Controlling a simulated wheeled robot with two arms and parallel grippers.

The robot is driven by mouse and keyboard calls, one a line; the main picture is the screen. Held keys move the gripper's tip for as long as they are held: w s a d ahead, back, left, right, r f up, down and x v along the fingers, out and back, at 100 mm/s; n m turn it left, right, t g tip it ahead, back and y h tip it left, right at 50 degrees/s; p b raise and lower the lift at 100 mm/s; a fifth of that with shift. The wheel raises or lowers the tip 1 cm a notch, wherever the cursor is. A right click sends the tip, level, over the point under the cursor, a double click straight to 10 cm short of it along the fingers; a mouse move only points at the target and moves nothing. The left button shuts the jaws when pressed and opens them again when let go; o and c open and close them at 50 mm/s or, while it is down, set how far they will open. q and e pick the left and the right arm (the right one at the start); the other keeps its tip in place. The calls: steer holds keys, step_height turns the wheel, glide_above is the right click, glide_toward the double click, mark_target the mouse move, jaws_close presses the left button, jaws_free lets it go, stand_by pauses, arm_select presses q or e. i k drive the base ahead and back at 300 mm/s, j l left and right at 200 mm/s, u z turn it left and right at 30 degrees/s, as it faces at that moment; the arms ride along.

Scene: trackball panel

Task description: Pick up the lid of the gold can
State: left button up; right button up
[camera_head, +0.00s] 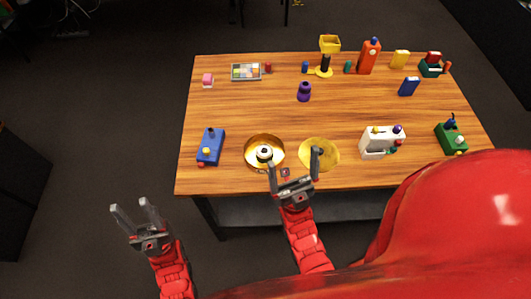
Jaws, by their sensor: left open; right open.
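The gold can (251,161) is a round, open gold container near the front edge of the table, with a black-and-white item inside. A flat round gold disc, which looks like its lid (329,148), lies just right of the can. My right gripper (294,160) is open, with its fingertips between the can and the lid in the picture. Its right finger overlaps the lid's left part and hides some of it; I cannot tell whether they touch. My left gripper (132,205) is open and empty, off the table's front left corner.
The wooden table (240,110) also bears a blue box (211,146) at left, a white device (377,142) and a green box (451,139) at right, a purple object (304,92) mid-table, and several small items along the back. The middle left is mostly clear.

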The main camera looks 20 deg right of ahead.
mark_target(330, 154)
steer(key=l+z, duration=0.15)
steer(key=z, duration=0.9)
